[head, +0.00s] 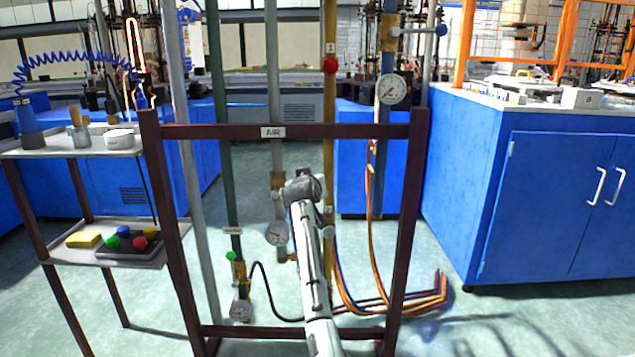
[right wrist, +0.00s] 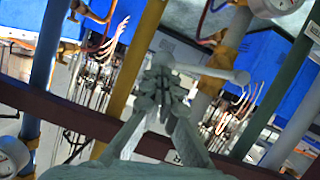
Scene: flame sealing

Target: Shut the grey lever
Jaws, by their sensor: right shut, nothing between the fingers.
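The grey lever (right wrist: 215,72) shows in the right wrist view as a short bar with a ball end, running right from my fingertips across a grey pipe. In the head view my right arm hides it, below the AIR sign (head: 273,132) near a brass valve body (head: 278,182). My right gripper (right wrist: 163,65) is shut and empty, its fingertips at the lever's inner part. I cannot tell whether they touch it. In the head view the right gripper (head: 306,188) is in front of the grey pipe (head: 272,85). My left gripper is not in view.
A dark red frame (head: 350,131) surrounds the pipes. A small cart (head: 100,259) stands left, a blue cabinet (head: 545,200) right.

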